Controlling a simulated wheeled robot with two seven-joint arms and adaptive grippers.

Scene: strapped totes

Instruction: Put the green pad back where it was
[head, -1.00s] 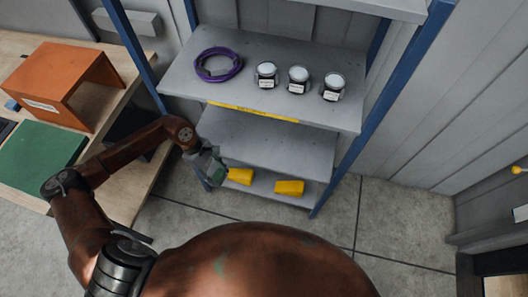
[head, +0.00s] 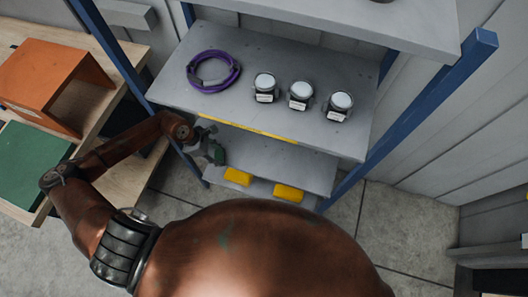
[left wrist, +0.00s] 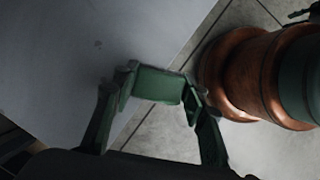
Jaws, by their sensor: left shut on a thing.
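My left gripper (head: 211,148) is at the left end of the bare middle shelf (head: 275,158). In the left wrist view the two fingers of my left gripper (left wrist: 157,92) are shut on a small green pad (left wrist: 158,84), which spans between the fingertips. In the head view the green pad (head: 218,154) shows only as a small dark green patch at the gripper. The wrist view shows the pad over the edge of a grey shelf board (left wrist: 75,55), with floor beyond; whether it touches the board I cannot tell. My right gripper is out of view.
The shelf above holds a purple cable coil (head: 213,71) and three jars (head: 299,94). Yellow blocks (head: 288,190) sit on the bottom shelf. Blue posts (head: 420,110) frame the rack.

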